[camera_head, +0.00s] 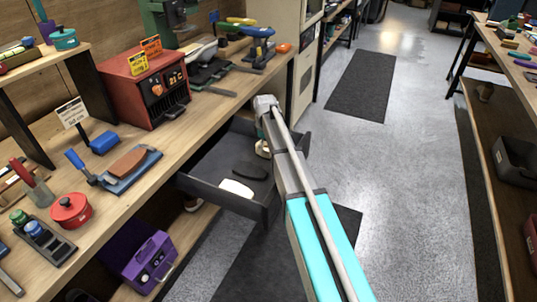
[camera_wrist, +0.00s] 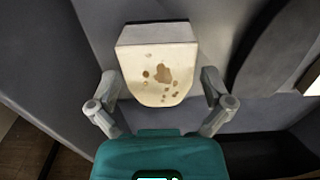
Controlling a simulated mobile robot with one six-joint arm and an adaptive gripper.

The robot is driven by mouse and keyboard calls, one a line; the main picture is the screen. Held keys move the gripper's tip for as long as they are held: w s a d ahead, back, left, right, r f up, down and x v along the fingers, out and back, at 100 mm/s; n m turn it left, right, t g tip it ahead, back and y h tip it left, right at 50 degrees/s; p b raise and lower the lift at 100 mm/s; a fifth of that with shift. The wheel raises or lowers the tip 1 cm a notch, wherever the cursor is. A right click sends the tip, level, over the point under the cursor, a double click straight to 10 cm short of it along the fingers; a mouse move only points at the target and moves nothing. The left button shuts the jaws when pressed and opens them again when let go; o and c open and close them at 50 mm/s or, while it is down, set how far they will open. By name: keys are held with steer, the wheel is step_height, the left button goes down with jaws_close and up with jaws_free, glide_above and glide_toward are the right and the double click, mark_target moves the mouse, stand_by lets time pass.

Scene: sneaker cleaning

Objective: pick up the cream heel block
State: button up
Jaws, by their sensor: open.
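The cream heel block (camera_wrist: 158,55) has a rounded near end and brown stains on its top. It lies in the open dark grey drawer (camera_head: 215,165). In the wrist view my gripper (camera_wrist: 162,88) is open, with one finger on each side of the block. I cannot tell whether the fingers touch it. In the head view only a small part of the block (camera_head: 262,149) shows beside my arm, which hides the rest and the gripper's fingertips.
The drawer also holds a black sole-shaped piece (camera_head: 250,171) and a white piece (camera_head: 236,188). Its walls stand close around my gripper. The workbench (camera_head: 190,122) above carries a red heater box (camera_head: 146,88) and several tools.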

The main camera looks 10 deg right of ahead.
steer(key=shift+f, duration=0.35)
stand_by(0.4)
steer(key=c, duration=1)
steer(key=shift+o, duration=0.2)
steer(key=shift+r, duration=0.2)
step_height(320, 180, up, 2)
steer(key=shift+r+p, duration=0.1)
steer(key=shift+p, duration=1.1)
steer(key=s+r+p, duration=1)
steer(key=s, duration=0.4)
steer(key=shift+a+r, duration=0.2)
steer(key=shift+a, duration=0.15)
